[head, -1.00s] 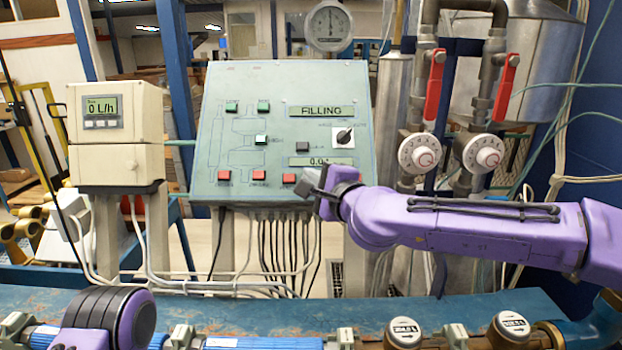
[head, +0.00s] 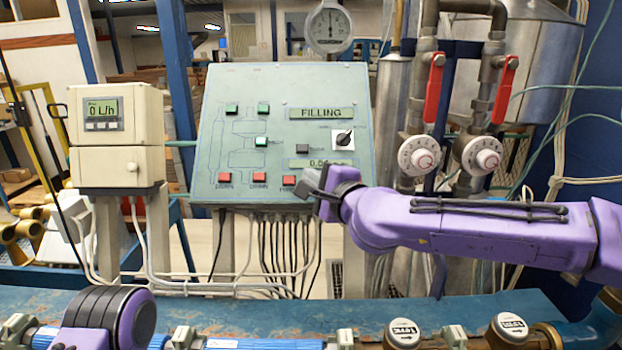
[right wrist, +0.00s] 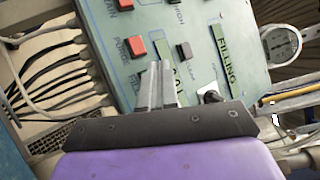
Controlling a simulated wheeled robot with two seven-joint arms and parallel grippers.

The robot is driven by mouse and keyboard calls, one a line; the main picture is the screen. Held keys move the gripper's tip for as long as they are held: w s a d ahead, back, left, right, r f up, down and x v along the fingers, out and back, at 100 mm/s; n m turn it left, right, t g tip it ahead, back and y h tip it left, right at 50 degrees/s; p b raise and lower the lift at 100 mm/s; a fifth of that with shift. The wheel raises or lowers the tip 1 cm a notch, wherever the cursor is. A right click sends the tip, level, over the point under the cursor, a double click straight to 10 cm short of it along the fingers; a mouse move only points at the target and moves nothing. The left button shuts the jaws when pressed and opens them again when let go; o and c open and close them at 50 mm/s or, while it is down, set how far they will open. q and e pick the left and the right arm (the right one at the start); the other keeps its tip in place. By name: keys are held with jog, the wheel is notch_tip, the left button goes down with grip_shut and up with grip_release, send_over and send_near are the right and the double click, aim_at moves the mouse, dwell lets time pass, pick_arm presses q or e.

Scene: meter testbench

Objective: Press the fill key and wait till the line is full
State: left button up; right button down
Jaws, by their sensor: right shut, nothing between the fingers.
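The green sloped control panel (head: 225,130) stands upright at the middle of the head view. Its upper display (head: 321,113) reads FILLING. A smaller display (head: 310,163) below begins with 0.0. Two green keys are at the top, with a green-white key (head: 261,142) and a grey key (head: 303,149) in the middle. Red keys (head: 259,178) line the bottom. Key labels are too small to read surely in the head view. My right gripper (head: 318,184) is shut and empty before the lower right of the panel; its fingers (right wrist: 158,85) lie near the grey key in the right wrist view. My left gripper is out of view.
A beige flow meter (head: 103,108) reads 0 L/h at the left. Two red-handled valves (head: 435,88) with dials stand at the right. A round gauge (head: 329,27) is above the panel. A blue bench (head: 250,305) with pipe and meters runs along the front.

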jog(key=shift+r, duration=0.1)
jog(key=shift+s+r+p, duration=1.15)
jog(key=shift+s+r, duration=0.4)
jog(key=shift+s, duration=0.3)
jog(key=shift+s+r+p, duration=0.3)
jog(key=shift+s+r, duration=0.15)
jog(key=shift+s, duration=0.05)
dwell(2.5)
